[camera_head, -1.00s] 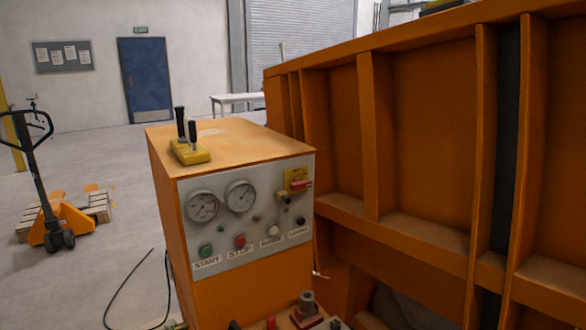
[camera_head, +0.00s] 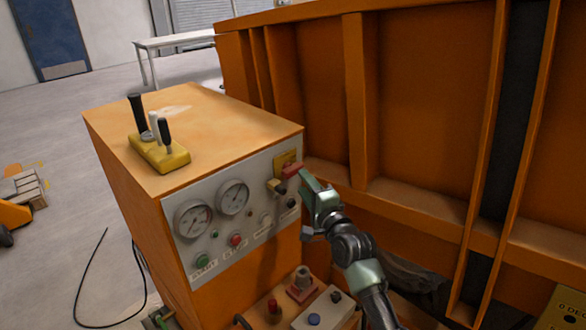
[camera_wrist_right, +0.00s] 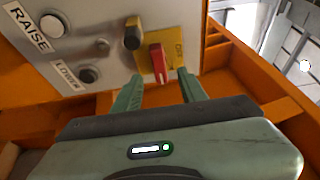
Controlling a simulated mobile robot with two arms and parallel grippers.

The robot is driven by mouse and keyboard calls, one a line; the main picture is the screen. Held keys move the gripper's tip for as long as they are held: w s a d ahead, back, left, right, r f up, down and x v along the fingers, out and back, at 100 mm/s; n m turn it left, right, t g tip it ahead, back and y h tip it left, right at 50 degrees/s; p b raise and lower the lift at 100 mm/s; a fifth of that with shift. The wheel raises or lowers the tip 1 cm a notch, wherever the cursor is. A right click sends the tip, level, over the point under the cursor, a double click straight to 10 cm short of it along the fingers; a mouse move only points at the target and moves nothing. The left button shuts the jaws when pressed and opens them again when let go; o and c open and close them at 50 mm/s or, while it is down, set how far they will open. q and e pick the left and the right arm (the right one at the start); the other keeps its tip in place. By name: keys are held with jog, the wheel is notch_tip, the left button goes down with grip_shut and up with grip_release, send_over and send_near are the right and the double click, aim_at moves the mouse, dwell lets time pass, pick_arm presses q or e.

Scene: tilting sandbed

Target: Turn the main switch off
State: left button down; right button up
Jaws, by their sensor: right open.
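The main switch is a red handle (camera_head: 292,169) on a yellow plate (camera_head: 285,158) at the upper right of the grey control panel (camera_head: 205,245). My right gripper (camera_head: 304,182) is just right of the red handle in the head view. In the right wrist view the red handle (camera_wrist_right: 158,64) stands upright on its yellow plate (camera_wrist_right: 178,45). The green fingers of my right gripper (camera_wrist_right: 160,90) are open, one on each side below the handle, with a gap between them. I cannot tell how deep the handle lies between them. My left gripper is not in view.
A black knob (camera_wrist_right: 132,38) sits close left of the switch. Gauges (camera_head: 232,197), a green button (camera_head: 202,261) and a red button (camera_head: 235,240) share the panel. Levers (camera_head: 150,125) stand on the cabinet top. The orange ribbed wall (camera_head: 420,110) rises at the right.

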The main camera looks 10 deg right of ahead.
aim_at(295, 173)
jog(key=shift+w+a+p, duration=0.2)
jog(key=shift+w, duration=0.85)
jog(key=shift+w+a+p, duration=0.15)
jog(key=shift+w+a, duration=0.05)
jog(key=shift+w, duration=0.8)
jog(key=shift+w+a+p, duration=0.2)
jog(key=shift+w, duration=0.85)
jog(key=shift+f, duration=0.1)
grip_shut()
